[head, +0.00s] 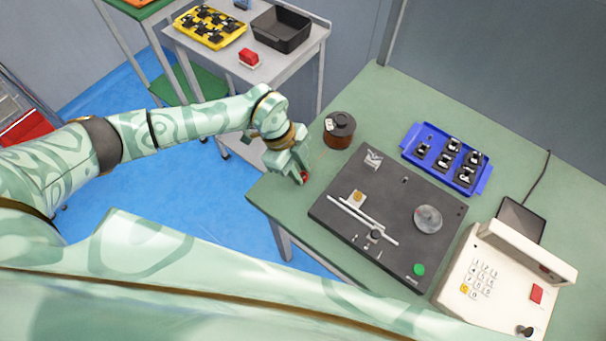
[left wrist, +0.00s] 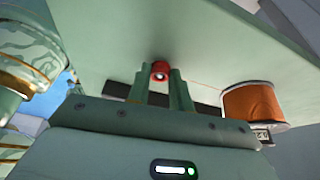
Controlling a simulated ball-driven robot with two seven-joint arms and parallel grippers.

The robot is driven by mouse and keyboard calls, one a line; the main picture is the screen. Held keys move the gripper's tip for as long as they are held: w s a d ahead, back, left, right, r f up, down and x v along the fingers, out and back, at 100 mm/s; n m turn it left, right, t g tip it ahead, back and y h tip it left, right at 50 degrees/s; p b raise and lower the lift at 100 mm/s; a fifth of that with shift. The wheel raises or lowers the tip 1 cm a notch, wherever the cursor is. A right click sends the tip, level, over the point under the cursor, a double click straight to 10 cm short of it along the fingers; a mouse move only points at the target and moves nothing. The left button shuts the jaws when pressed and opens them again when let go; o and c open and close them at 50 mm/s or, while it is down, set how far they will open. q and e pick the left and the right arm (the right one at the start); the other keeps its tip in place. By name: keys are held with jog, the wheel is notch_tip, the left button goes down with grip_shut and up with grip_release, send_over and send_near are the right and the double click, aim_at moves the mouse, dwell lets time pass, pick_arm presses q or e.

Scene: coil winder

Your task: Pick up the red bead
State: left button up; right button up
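The small red bead (head: 304,176) is at the left edge region of the green bench, right by the fingertips of my left gripper (head: 298,178). In the left wrist view the red bead (left wrist: 160,71) shows between the tips of the two fingers of my left gripper (left wrist: 159,80). The fingers stand apart by about the bead's width. I cannot tell whether both touch it, or whether it still rests on the bench. In the head view the hand partly hides the bead. My right gripper is not in view.
A copper-coloured spool with a dark top (head: 339,130) stands close right of the hand; it also shows in the left wrist view (left wrist: 255,104). The dark winder plate (head: 335,213) lies nearby. A blue tray (head: 411,142) and a keypad unit (head: 503,270) stand further right.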

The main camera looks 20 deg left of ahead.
aim_at(306, 176)
pick_arm(q)
grip_shut()
jog(key=shift+r, duration=0.3)
notch_tip(306, 176, up, 2)
jog(key=shift+r+p, duration=0.2)
jog(key=shift+p, duration=0.4)
jog(key=s+d+r+p, duration=0.4)
jog(key=s+r, duration=0.6)
jog(key=s, duration=0.3)
jog(key=shift+s, duration=0.25)
jog(key=shift+d, duration=0.1)
